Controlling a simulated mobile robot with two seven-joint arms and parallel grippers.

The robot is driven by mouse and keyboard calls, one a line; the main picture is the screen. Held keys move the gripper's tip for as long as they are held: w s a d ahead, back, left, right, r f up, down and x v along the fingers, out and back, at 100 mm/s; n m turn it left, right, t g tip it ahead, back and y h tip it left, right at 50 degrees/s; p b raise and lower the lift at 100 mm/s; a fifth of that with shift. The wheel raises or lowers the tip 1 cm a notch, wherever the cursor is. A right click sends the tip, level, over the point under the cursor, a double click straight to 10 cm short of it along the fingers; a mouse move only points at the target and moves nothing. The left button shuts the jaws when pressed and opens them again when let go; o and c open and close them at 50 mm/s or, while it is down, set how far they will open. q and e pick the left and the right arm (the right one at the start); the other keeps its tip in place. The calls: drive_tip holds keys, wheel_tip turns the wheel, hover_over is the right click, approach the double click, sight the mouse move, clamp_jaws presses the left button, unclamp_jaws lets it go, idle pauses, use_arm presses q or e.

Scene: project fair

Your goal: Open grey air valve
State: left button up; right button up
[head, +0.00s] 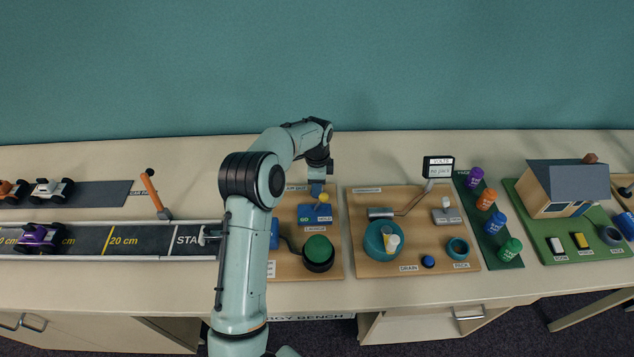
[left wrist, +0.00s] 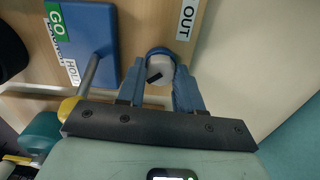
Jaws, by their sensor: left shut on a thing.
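The grey air valve (left wrist: 158,70) shows in the left wrist view as a round pale grey knob with a dark mark, beside the OUT label (left wrist: 187,20). My left gripper (left wrist: 160,82) has its blue fingers on either side of the knob and is shut on it. In the head view my left gripper (head: 318,186) points down at the back of the board, and the valve is hidden behind it. How far the valve is turned I cannot tell. My right gripper is not in view.
Close by stands a blue GO/HOLD block (head: 312,213) with a yellow-tipped lever (head: 323,198). A green dome (head: 318,248) sits in front. A wooden board with a teal bowl (head: 375,240) lies to the right, a track (head: 90,240) with cars to the left.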

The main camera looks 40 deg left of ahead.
use_arm(q)
drive_tip(key=n, duration=0.4)
drive_tip(key=shift+n, duration=2.9)
drive_tip(key=o, duration=1)
drive_tip(key=shift+o, duration=0.2)
wheel_tip(320, 180, up, 14)
drive_tip(key=shift+f, duration=0.25)
drive_tip(key=shift+f, duration=0.1)
